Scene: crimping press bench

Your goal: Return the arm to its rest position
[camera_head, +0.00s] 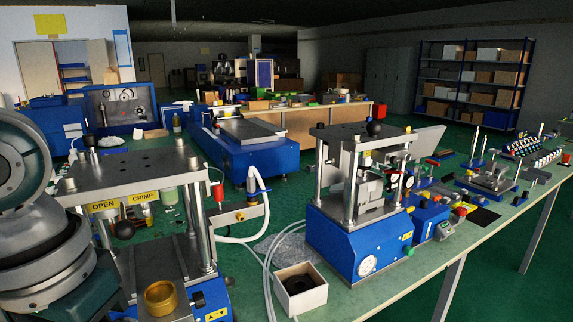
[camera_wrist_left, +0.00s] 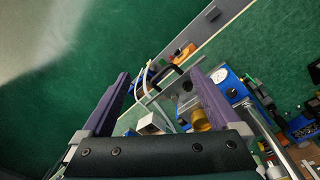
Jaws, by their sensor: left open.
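My left arm (camera_head: 40,230) shows at the left edge of the head view as large grey joints, close beside the left press. Its gripper is outside that view. In the left wrist view my left gripper (camera_wrist_left: 160,76) has its two purple fingers spread wide, with nothing held between them. Beyond the fingers, well apart from them, lie the bench and floor. My right gripper is in neither view.
The left press (camera_head: 125,165) carries OPEN and CRIMP labels, with a brass ring (camera_head: 160,298) at its front. A blue-based press (camera_head: 345,240) stands right of it. An open white box (camera_head: 300,290) and looping hoses lie between them. Green floor is clear at right.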

